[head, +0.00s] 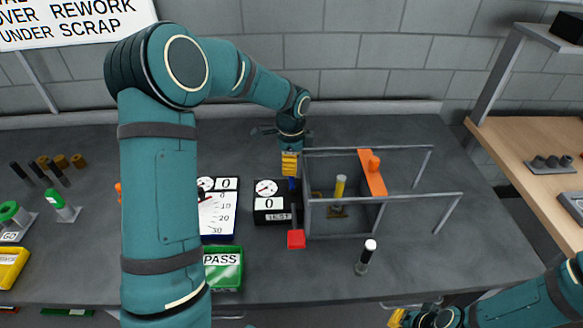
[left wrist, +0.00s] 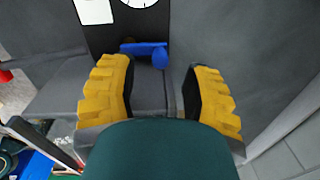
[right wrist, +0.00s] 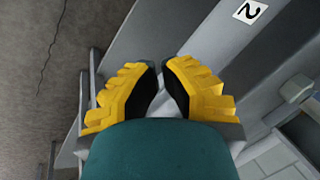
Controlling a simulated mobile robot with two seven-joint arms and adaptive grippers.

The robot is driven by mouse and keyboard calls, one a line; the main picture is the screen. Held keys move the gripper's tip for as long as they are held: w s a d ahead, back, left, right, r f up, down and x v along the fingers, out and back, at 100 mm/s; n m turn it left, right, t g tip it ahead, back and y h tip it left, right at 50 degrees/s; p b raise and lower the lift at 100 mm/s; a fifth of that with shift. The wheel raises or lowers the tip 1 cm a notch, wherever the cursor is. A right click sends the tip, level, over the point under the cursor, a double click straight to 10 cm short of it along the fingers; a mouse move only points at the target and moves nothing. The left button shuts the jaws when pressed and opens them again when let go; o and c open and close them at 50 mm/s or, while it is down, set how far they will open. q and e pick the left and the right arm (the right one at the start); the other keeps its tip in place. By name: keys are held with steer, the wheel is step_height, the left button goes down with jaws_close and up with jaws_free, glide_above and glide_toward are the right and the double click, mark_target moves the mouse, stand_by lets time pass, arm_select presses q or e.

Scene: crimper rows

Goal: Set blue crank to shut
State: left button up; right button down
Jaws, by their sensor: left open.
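The blue crank (left wrist: 150,51) is a short bar with a rounded knob at its right end, on the dark face below a white dial in the left wrist view. In the head view it is a small blue patch (head: 292,184) at the right of the black dial box (head: 268,204). My left gripper (head: 290,172) points down just behind it. In the left wrist view my left gripper (left wrist: 163,85) is open and empty, with the crank ahead of its fingertips, apart from them. My right gripper (right wrist: 160,68) is empty, its fingertips close together.
A grey rail frame (head: 306,222) with an orange panel (head: 372,172) stands right of the box. A red block (head: 296,239) is in front. A black-and-white cylinder (head: 366,256), a green PASS bin (head: 223,268) and a gauge board (head: 219,210) stand nearby.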

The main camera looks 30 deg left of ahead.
arm_select(q)
step_height(320, 180, up, 9)
steer(key=shift+s, duration=0.2)
steer(key=shift+d+f, duration=0.1)
steer(key=shift+f, duration=0.05)
stand_by(0.4)
